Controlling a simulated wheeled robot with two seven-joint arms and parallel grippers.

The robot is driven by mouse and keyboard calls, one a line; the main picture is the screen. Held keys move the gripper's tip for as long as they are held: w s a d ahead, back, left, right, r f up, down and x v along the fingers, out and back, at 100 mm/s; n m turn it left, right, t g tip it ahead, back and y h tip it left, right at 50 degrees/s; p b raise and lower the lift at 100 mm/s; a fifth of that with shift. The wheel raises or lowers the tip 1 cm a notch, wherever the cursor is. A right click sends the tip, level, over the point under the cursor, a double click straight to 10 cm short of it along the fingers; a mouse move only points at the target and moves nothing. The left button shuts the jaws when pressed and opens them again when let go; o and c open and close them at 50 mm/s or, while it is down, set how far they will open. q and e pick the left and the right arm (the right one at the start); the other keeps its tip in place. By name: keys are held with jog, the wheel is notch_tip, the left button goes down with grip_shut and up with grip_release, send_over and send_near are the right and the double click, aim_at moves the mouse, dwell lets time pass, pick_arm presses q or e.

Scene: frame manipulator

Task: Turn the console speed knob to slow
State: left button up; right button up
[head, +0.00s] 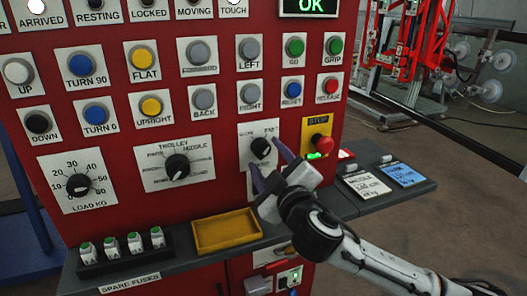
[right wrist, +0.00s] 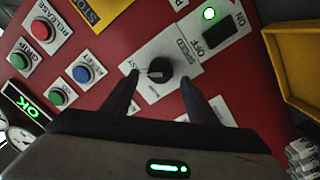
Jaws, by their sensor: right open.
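The black speed knob (head: 260,148) sits on a white plate (head: 255,190) at the right of the red console. It also shows in the right wrist view (right wrist: 159,71), where its light mark points roughly left and the word SPEED is printed on the plate. Small lettering around the knob is too blurred to read fully. My right gripper (head: 267,160) is open, with its purple fingers at the knob. In the right wrist view its fingertips (right wrist: 159,82) lie on either side of the knob, with gaps showing. My left gripper is out of view.
The red stop button (head: 320,144) on its yellow plate is close right of the knob. A yellow tray (head: 228,232) and several fuses (head: 135,243) stand on the grey ledge below. Other knobs and buttons fill the panel. Cards (head: 403,174) lie on the right shelf.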

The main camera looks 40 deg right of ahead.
aim_at(263, 153)
jog(key=shift+x, duration=1.15)
jog(key=shift+w+d, duration=0.1)
jog(key=shift+w, duration=0.3)
jog(key=shift+c, duration=0.4)
jog(key=c, duration=0.9)
jog(key=shift+c, duration=0.2)
